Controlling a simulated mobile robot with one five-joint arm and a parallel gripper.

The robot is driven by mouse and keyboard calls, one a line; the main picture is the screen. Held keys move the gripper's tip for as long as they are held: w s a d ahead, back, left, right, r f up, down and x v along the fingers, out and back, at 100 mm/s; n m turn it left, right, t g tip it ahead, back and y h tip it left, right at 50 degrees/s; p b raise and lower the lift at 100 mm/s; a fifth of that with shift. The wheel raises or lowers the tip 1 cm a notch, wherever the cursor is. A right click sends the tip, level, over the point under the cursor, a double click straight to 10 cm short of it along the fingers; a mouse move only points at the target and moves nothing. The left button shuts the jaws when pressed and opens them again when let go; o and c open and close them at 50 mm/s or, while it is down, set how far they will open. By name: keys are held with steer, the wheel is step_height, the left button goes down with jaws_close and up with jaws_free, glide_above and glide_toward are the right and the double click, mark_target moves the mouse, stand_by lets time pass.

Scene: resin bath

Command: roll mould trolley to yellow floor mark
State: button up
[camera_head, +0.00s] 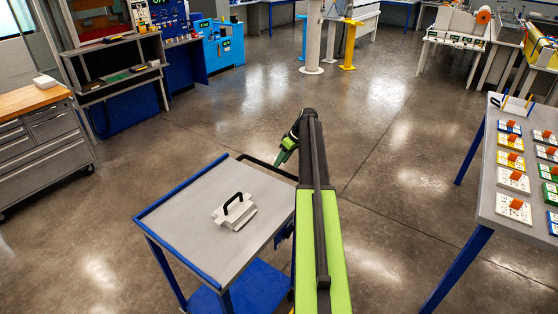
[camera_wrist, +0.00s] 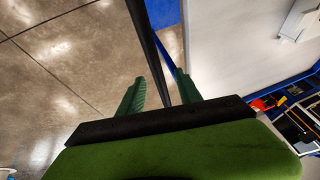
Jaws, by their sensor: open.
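The mould trolley (camera_head: 180,205) stands at the lower middle of the head view, with a grey top, blue edging, blue legs and a blue lower shelf. A white mould with a black handle (camera_head: 235,212) sits on its top. The trolley's black push bar (camera_head: 262,167) sticks out at its far side. My gripper (camera_head: 287,152) is at this bar, with green fingers apart. In the wrist view, the dark bar (camera_wrist: 148,45) runs between the open fingers (camera_wrist: 160,88); I cannot tell whether they touch it. No yellow floor mark is clearly visible.
A drawer cabinet with a wooden top (camera_head: 38,100) stands at left. A grey table with colourful cards (camera_head: 490,205) stands at right. A white post (camera_head: 313,45) and yellow stand (camera_head: 349,45) are at the back. The floor ahead is clear.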

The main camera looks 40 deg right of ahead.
steer(key=p+v, duration=0.9)
steer(key=v, duration=0.3)
steer(key=shift+r+p, duration=0.3)
steer(key=shift+p, duration=0.1)
